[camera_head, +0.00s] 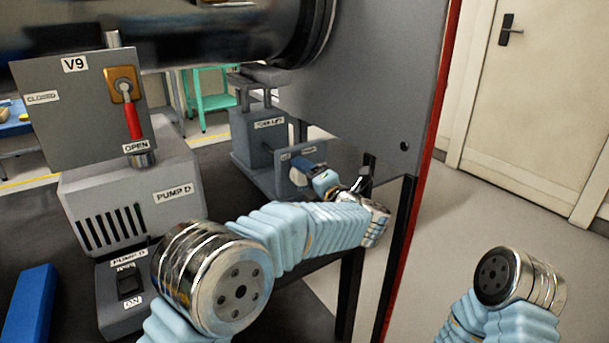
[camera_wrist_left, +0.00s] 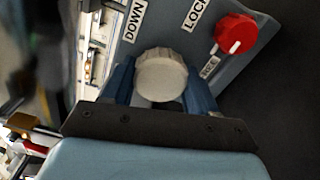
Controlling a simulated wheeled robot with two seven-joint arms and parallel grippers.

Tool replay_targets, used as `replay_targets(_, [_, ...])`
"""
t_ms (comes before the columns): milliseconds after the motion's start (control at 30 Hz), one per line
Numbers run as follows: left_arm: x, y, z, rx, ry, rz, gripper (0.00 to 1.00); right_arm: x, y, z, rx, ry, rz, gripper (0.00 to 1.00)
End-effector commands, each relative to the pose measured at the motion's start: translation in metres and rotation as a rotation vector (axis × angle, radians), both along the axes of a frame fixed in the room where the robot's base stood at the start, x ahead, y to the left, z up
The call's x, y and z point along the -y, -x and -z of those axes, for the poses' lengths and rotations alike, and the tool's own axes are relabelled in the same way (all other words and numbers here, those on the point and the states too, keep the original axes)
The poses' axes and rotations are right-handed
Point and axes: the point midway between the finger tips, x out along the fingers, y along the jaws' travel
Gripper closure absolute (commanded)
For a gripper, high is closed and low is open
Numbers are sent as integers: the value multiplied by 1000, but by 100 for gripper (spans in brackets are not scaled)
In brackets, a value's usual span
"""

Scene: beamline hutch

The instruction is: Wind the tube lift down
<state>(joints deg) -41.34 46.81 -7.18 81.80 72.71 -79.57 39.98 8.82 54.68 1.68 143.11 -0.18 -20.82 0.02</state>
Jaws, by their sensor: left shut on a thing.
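The tube lift (camera_head: 258,135) is a grey unit with a labelled block and a saddle on top, under the large dark tube (camera_head: 190,30). My left gripper (camera_head: 308,177) is at the front of its lower box. In the left wrist view a round pale grey knob (camera_wrist_left: 161,76) sits between the blue fingers of my left gripper (camera_wrist_left: 160,92), which are shut on it. A DOWN label (camera_wrist_left: 133,20) is beside the knob. A red knob (camera_wrist_left: 235,33) sits to the right, near the LOCK and FREE labels; its exact setting is unclear. My right gripper is out of view.
Pump D (camera_head: 135,195), its switch box (camera_head: 122,300) and the V9 valve box (camera_head: 75,110) with a red handle stand at the left. A grey panel with a red edge (camera_head: 432,120) rises right of my left gripper. Open floor (camera_head: 500,210) lies beyond.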

Motion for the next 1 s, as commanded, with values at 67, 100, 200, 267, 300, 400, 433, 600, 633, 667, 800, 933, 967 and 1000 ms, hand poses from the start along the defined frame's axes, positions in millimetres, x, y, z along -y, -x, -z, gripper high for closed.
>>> replay_targets(67, [1,0,1,-14,-16,0,72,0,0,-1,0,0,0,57])
replay_targets(100, [1,0,1,-17,-21,0,72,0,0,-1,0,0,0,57])
replay_targets(200, [1,0,2,-23,-29,0,72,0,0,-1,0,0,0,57])
replay_targets(267, [1,0,2,-24,-30,0,72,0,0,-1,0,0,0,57])
replay_targets(300, [1,0,2,-25,-31,0,72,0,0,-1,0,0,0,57])
replay_targets(400, [1,0,2,-25,-31,0,72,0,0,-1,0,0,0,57])
replay_targets(433, [1,0,2,-25,-31,0,72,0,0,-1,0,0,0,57])
replay_targets(600, [1,0,2,-25,-30,1,36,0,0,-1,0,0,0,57])
replay_targets(633, [1,0,2,-25,-30,1,31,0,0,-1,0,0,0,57])
replay_targets(667, [1,0,2,-24,-30,0,26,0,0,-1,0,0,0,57])
replay_targets(800, [0,0,1,-24,-30,0,18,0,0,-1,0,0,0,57])
replay_targets(933, [0,0,1,-23,-29,0,18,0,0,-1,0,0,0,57])
replay_targets(967, [0,0,1,-23,-29,0,18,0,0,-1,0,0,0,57])
replay_targets(1000, [1,1,1,-23,-29,0,18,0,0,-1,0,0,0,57])
